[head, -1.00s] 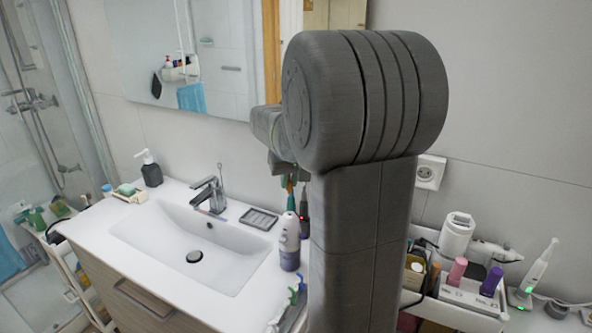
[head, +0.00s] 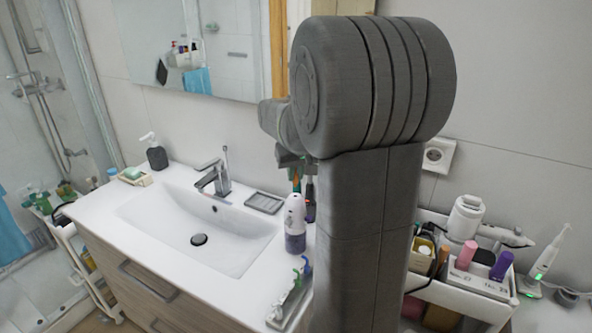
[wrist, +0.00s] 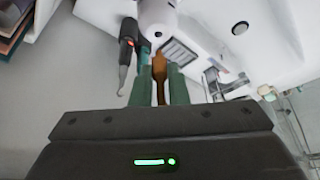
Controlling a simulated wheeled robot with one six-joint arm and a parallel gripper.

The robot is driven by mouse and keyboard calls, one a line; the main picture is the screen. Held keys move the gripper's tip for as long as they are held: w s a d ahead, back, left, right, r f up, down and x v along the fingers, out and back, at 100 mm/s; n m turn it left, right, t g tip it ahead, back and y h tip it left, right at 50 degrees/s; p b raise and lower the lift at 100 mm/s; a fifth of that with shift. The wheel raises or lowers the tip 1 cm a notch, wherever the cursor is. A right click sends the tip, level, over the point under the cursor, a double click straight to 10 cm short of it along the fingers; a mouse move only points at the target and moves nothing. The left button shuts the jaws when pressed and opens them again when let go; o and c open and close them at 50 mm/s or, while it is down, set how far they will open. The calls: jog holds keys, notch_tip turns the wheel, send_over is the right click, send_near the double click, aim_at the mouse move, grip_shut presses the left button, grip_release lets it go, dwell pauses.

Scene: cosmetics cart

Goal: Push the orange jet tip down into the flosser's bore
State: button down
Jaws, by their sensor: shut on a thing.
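The flosser (head: 295,222), white above and purple-grey below, stands upright on the counter right of the sink. Its white top shows at the upper middle of the wrist view (wrist: 157,14), with a small dark spot. My gripper (wrist: 162,74) has green fingers shut on the orange jet tip (wrist: 159,72), which lies between them and points toward the flosser's top. In the head view my gripper (head: 296,172) is above and close behind the flosser, partly hidden by my arm. Whether the tip touches the bore cannot be told.
A dark handle (wrist: 128,34) with a red light and curved metal pick stands close to the fingers. A soap dish (head: 264,203), faucet (head: 213,178) and tray with coloured items (head: 290,303) are near. A white cart organiser (head: 470,285) stands right.

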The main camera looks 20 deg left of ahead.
aim_at(294, 194)
jog(key=shift+f+b, duration=0.5)
jog(key=shift+f, duration=0.55)
jog(key=shift+f+b, duration=0.9)
jog(key=shift+f, duration=0.4)
dwell(0.6)
jog(key=c, duration=1.3)
grip_release()
jog(key=shift+r, duration=0.1)
jog(key=b+v, duration=0.1)
jog(key=v, duration=1.2)
jog(key=shift+s+d+r, duration=0.1)
jog(key=shift+d+r, duration=0.05)
jog(key=shift+r, duration=0.2)
jog(key=shift+f, duration=0.15)
